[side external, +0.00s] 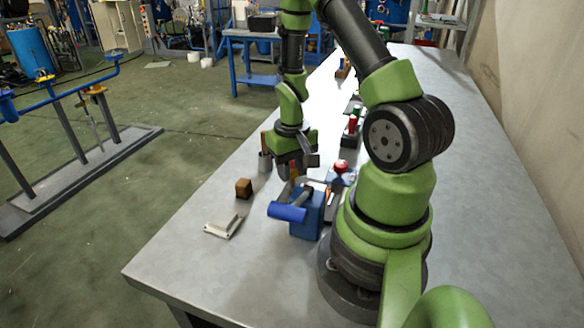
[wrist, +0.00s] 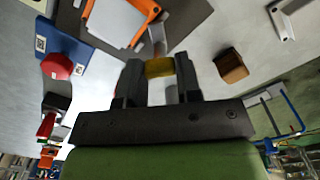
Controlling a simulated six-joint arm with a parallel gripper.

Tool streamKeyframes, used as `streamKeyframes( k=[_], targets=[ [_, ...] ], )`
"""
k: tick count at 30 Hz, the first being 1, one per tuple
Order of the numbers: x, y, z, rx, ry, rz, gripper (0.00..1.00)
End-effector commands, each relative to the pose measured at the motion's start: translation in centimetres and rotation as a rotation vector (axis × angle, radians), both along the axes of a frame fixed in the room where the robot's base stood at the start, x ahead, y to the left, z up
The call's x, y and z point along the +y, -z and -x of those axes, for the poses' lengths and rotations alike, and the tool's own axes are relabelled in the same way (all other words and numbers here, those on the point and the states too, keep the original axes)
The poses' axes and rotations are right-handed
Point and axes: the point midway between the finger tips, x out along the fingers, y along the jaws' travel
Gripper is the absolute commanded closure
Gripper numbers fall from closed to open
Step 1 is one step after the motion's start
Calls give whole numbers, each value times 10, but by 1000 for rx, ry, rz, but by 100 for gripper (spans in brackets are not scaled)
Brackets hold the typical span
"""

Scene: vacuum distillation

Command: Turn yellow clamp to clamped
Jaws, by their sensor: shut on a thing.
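The yellow clamp (wrist: 160,66) shows in the wrist view as a small yellow block between the tips of my gripper (wrist: 160,80). The fingers are shut on it, one on either side. In the side view my gripper (side external: 296,168) points down just behind a blue device with a blue cylindrical handle (side external: 287,212). A small orange-yellow piece (side external: 293,171) shows at the fingertips there, mostly hidden by the gripper. I cannot tell from these views how far the clamp is turned.
A red knob (side external: 341,166) stands close to the right of my gripper, also in the wrist view (wrist: 57,66). A brown cube (side external: 244,188) and a white flat piece (side external: 222,226) lie to the left. More tools line the table behind.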

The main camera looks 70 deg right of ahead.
Motion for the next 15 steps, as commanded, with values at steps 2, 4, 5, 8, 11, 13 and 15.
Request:
streamKeyframes(
  k=[2,4,5,8,11,13,15],
  targets=[
    [1,0,1,3,-73,-3,92],
    [1,0,1,3,-139,-2,92],
    [1,0,1,3,-167,-2,92],
    [1,0,1,3,-261,-2,92],
    [1,0,1,3,-351,-3,92],
    [1,0,1,3,-411,-3,92],
    [1,0,1,3,-465,-4,92]
  ],
)
